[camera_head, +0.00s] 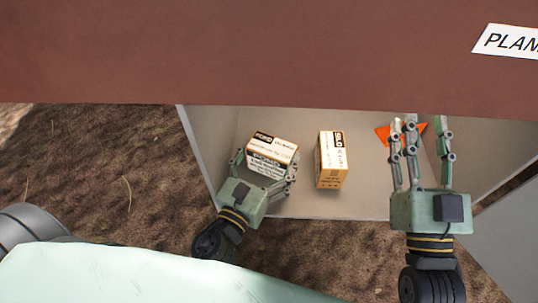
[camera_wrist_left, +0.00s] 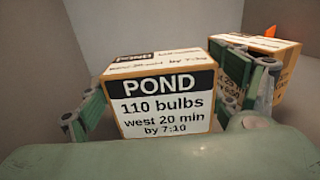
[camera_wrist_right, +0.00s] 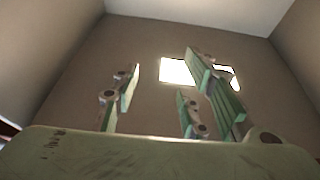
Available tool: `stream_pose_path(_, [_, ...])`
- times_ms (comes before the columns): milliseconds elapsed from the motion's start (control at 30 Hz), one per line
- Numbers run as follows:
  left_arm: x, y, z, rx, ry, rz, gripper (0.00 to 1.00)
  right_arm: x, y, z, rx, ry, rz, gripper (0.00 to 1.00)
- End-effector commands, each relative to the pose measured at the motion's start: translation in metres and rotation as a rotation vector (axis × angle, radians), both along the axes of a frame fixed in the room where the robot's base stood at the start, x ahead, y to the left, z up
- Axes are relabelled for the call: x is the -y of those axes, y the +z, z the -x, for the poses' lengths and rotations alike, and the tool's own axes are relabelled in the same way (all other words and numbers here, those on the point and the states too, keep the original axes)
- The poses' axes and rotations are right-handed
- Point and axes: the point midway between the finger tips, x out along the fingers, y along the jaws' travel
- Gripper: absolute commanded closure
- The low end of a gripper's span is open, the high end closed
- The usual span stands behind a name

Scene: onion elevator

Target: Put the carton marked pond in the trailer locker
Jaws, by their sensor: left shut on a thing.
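The carton marked POND (camera_head: 272,155) is inside a grey open-fronted locker (camera_head: 295,204), at its left side. In the left wrist view its label (camera_wrist_left: 168,100) reads "POND, 110 bulbs, west 20 min by 7:10". My left gripper (camera_head: 265,172) is shut on this carton, with fingers at both its sides. A second carton marked SILO (camera_head: 331,160) stands just right of it and also shows in the left wrist view (camera_wrist_left: 262,68). My right gripper (camera_head: 420,135) reaches into the locker's right side; its fingers (camera_wrist_right: 165,98) are spread and empty.
An orange piece (camera_head: 386,133) lies in the locker behind my right gripper's fingers. A large reddish-brown panel (camera_head: 240,50) with a partly cut-off white label (camera_head: 507,41) overhangs the opening. Brown soil (camera_head: 95,170) lies to the left.

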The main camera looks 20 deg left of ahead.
Motion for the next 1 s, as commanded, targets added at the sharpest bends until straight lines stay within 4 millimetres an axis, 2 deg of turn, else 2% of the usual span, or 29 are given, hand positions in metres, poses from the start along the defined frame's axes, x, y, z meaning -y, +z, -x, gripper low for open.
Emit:
stream_pose_path(600, [0.000, -0.001, 0.000, 0.003, -0.001, 0.000, 0.64, 0.000, 0.013, 0.005, 0.064, 0.003, -0.017, 0.60])
stream_pose_path(633, [0.000, -0.001, 0.000, 0.003, -0.001, 0.000, 0.12, 0.000, 0.013, 0.005, 0.066, 0.003, -0.018, 0.60])
stream_pose_path(767, [0.000, -0.001, 0.000, 0.002, -0.001, 0.000, 0.01, 0.000, 0.013, 0.005, 0.064, 0.004, -0.019, 0.60])
stream_pose_path(1000, [0.000, -0.002, 0.000, 0.001, 0.000, 0.000, 0.00, 0.000, 0.013, 0.005, 0.062, 0.004, -0.018, 0.60])
